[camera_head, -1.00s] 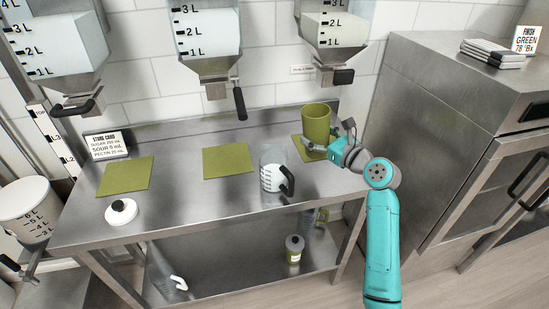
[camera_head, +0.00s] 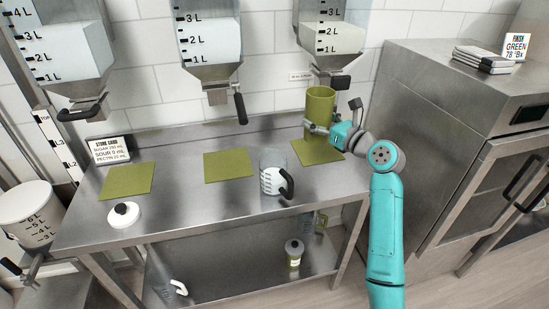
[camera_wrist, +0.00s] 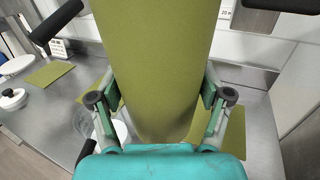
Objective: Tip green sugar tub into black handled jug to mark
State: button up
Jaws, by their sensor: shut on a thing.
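The green tub (camera_head: 320,108) is upright, raised above the right-hand green mat (camera_head: 317,151), under the right dispenser. My gripper (camera_head: 317,128) is shut on it from the right and front. In the wrist view the tub (camera_wrist: 153,60) fills the middle, between the two fingers of my gripper (camera_wrist: 158,105). Its contents cannot be seen. The black-handled jug (camera_head: 271,173) stands upright on the steel bench to the left of the tub, with white marked scale and its black handle facing right. Part of the jug also shows at lower left in the wrist view (camera_wrist: 84,122).
Two bare green mats (camera_head: 126,181) (camera_head: 228,164) lie on the bench (camera_head: 190,208). A white lid (camera_head: 124,214) with a black knob and a store card (camera_head: 109,149) are at left. Dispensers (camera_head: 211,40) hang above. A steel cabinet (camera_head: 430,110) bounds the right side.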

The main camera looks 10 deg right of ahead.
jog(key=shift+r, duration=0.8)
jog(key=shift+s+d, duration=0.15)
jog(key=shift+s, duration=3.85)
